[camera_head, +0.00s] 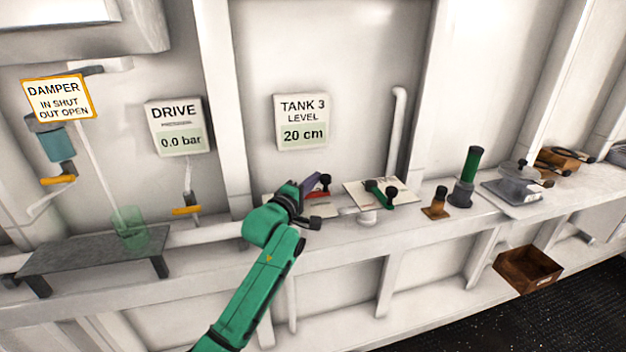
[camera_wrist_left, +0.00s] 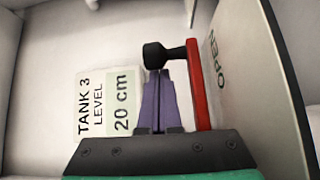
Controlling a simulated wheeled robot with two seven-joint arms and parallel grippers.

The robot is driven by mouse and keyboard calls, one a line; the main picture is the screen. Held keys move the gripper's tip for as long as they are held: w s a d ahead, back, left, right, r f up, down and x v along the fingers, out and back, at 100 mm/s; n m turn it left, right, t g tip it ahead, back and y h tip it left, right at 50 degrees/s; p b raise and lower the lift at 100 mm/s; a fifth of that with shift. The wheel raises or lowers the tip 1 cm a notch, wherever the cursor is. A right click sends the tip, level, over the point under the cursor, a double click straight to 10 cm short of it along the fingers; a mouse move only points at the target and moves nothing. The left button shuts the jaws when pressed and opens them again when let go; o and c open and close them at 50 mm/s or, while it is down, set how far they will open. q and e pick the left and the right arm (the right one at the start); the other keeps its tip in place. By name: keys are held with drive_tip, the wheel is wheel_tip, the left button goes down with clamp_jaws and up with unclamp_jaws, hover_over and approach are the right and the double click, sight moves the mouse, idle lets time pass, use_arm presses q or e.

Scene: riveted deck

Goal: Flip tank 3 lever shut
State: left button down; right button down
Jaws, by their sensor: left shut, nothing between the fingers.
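The Tank 3 level sign (camera_head: 301,121) on the wall reads 20 cm; it also shows in the left wrist view (camera_wrist_left: 110,103). In the head view, a red lever (camera_head: 318,191) with a black knob (camera_head: 325,179) sits below the sign, partly hidden by my left gripper (camera_head: 312,183). In the left wrist view, the red lever (camera_wrist_left: 196,85) stands beside a pale plate (camera_wrist_left: 255,80) marked OPEN. The purple fingers of my left gripper (camera_wrist_left: 158,75) are shut and empty, their tips close by the black knob (camera_wrist_left: 155,55). I cannot tell whether they touch it. My right gripper is out of view.
A green lever (camera_head: 377,191) on its own plate stands just right of the red one. Further right are a small brown-based fitting (camera_head: 436,204) and a green-topped cylinder (camera_head: 467,175). A green glass (camera_head: 131,232) and a low dark stand (camera_head: 90,252) are at left.

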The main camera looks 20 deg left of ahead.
use_arm(q)
drive_tip(key=shift+s+d+h, duration=0.1)
drive_tip(key=shift+s+h, duration=0.05)
drive_tip(key=shift+h, duration=0.15)
drive_tip(key=shift+s+d+m+g+h, duration=0.15)
drive_tip(key=shift+m+g+h, duration=0.15)
drive_tip(key=shift+m+h, duration=0.45)
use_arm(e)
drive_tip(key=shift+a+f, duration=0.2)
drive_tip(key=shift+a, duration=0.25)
